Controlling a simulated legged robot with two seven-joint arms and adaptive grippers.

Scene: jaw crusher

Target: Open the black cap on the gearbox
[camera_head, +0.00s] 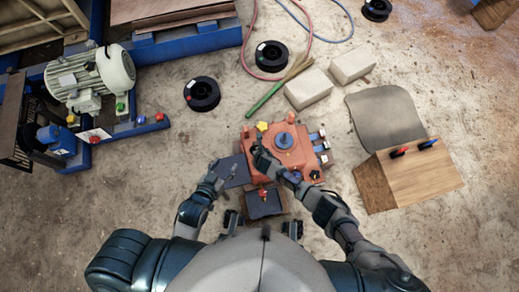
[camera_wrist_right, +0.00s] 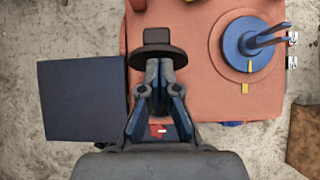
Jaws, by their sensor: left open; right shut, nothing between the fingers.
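The orange-red gearbox (camera_head: 308,158) sits on the floor in front of me; it also fills the upper part of the right wrist view (camera_wrist_right: 215,105). The black cap (camera_wrist_right: 157,38), a round flange with a square tab, shows on its left side in the wrist view. My right gripper (camera_wrist_right: 159,66) is shut and empty, its fingertips at the cap's near edge; I cannot tell if they touch it. In the head view the right gripper (camera_head: 259,151) covers that spot. My left gripper (camera_head: 214,176) is open and empty, left of the gearbox.
A blue disc with a handle (camera_wrist_right: 250,45) stands beside the cap. A dark plate (camera_wrist_right: 82,100) lies at the gearbox's left. A yellow knob (camera_head: 262,126) sits at the back. A wooden box (camera_head: 415,175) stands right, a motor (camera_head: 90,75) far left.

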